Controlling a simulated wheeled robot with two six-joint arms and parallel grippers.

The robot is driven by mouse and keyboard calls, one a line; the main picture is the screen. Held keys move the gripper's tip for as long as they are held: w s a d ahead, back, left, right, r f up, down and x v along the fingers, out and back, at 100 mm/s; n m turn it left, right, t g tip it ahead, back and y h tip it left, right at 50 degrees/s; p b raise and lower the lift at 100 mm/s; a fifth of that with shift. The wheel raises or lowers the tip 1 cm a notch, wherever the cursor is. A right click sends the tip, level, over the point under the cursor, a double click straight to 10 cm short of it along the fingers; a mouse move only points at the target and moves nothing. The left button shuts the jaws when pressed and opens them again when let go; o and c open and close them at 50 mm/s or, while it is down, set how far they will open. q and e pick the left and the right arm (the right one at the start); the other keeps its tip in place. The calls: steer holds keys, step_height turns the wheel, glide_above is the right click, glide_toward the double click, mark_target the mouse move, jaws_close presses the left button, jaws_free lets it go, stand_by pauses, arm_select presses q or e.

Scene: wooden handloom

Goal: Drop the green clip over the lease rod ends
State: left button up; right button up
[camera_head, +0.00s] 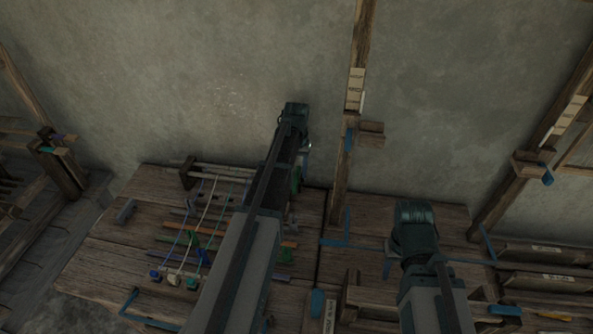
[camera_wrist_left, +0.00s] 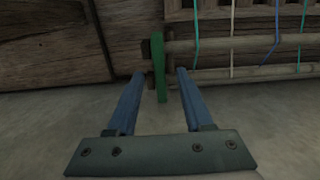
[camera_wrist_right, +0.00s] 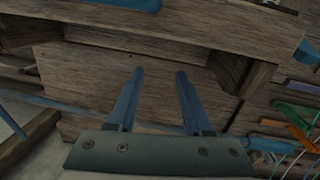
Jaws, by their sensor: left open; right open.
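The green clip (camera_wrist_left: 158,70) stands lengthwise between the spread fingers of my left gripper (camera_wrist_left: 160,73) in the left wrist view. Both fingers are apart from it in the picture. It lies across the ends of the two lease rods, the upper rod (camera_wrist_left: 225,45) and the lower rod (camera_wrist_left: 225,76); I cannot tell whether it is seated over them. In the head view the green clip (camera_head: 295,180) shows beside my left arm, and the rods (camera_head: 212,174) run left from there, partly hidden by the arm. My right gripper (camera_wrist_right: 160,72) is open and empty before a wooden beam.
Coloured threads (camera_wrist_left: 277,35) hang over the rods. Several coloured sticks (camera_head: 180,240) and small blocks (camera_head: 173,279) lie on the wooden table left of my left arm. A wooden post (camera_head: 345,150) stands right of my left gripper. The wall behind is bare.

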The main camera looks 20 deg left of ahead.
step_height(320, 180, up, 11)
steer(key=p, duration=0.9)
steer(key=shift+p, duration=0.35)
steer(key=shift+f, duration=0.15)
